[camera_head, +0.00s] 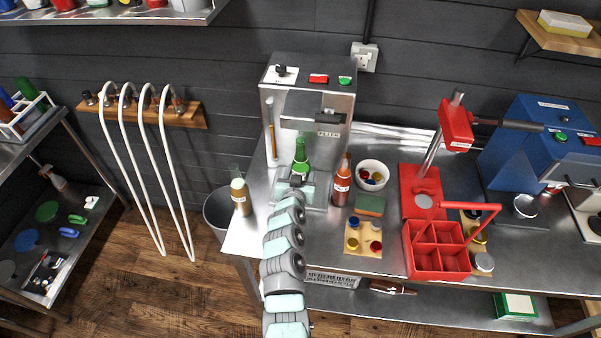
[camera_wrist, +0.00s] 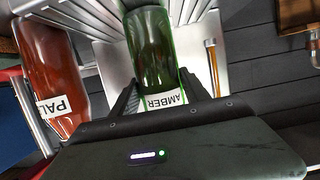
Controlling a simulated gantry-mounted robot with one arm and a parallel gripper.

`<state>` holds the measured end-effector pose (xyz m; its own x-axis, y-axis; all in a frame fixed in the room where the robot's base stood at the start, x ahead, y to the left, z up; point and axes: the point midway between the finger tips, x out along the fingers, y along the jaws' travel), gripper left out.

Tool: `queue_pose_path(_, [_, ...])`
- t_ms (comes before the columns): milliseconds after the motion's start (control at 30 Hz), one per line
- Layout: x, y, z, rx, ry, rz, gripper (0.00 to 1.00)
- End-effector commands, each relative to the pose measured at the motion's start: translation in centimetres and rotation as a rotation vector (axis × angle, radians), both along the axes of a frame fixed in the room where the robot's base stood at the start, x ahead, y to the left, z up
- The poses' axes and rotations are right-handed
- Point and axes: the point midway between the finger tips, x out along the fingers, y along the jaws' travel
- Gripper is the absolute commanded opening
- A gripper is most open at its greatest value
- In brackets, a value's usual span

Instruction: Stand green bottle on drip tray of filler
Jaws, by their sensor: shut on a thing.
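The green bottle (camera_head: 301,155) stands roughly upright at the front of the steel filler (camera_head: 337,84). In the wrist view the green bottle (camera_wrist: 153,50) carries a white label reading AMBER. The drip tray (camera_head: 318,192) is at the filler's foot, largely hidden by my arm. The bottle is over the tray area, but I cannot tell whether its base touches the tray.
A red-brown bottle (camera_head: 341,180) stands close right of the filler; its label reads PAL in the wrist view (camera_wrist: 47,70). A brown bottle (camera_head: 240,192) stands at the bench's left end. A white bowl (camera_head: 372,165) and red carrier (camera_head: 437,256) are further right.

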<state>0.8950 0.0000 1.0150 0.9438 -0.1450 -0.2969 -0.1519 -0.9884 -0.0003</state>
Motion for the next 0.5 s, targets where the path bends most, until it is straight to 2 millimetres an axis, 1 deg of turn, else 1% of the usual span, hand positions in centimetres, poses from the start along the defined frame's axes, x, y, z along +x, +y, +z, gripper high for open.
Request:
queue_pose_path(300, [0.06,0.02,0.22,0.0,-0.004,0.001,0.33])
queue_pose_path(333, [0.06,0.01,0.2,0.0,-0.003,0.001,0.56])
queue_pose_path(500, [0.04,0.01,0.15,0.0,-0.002,0.0,0.7])
